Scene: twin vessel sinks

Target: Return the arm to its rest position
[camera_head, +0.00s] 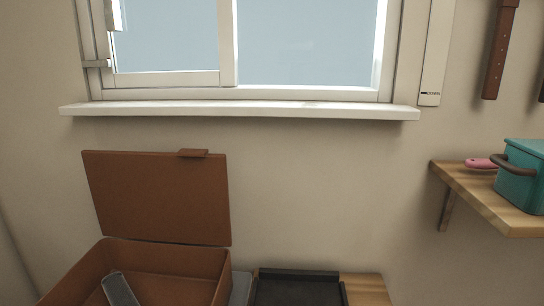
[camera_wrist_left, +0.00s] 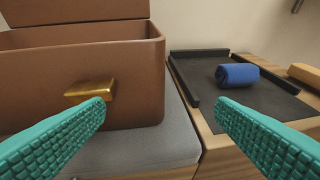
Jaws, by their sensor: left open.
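My left gripper (camera_wrist_left: 160,118) shows in the left wrist view as two teal ribbed fingers spread wide apart, with nothing between them. It is in front of a brown box (camera_wrist_left: 135,110) with a gold clasp (camera_wrist_left: 90,90). The head view shows the box (camera_head: 205,262) at the lower left with its lid (camera_head: 158,198) standing open and a grey object (camera_head: 120,290) inside. Neither gripper shows in the head view, and my right gripper is not in either view.
A black tray (camera_wrist_left: 250,103) holding a rolled blue cloth (camera_wrist_left: 237,75) lies right of the box; the tray (camera_head: 300,290) also shows in the head view. A wooden shelf (camera_head: 480,203) with a teal container (camera_head: 522,180) is at the right. A window sill (camera_head: 240,109) juts out above.

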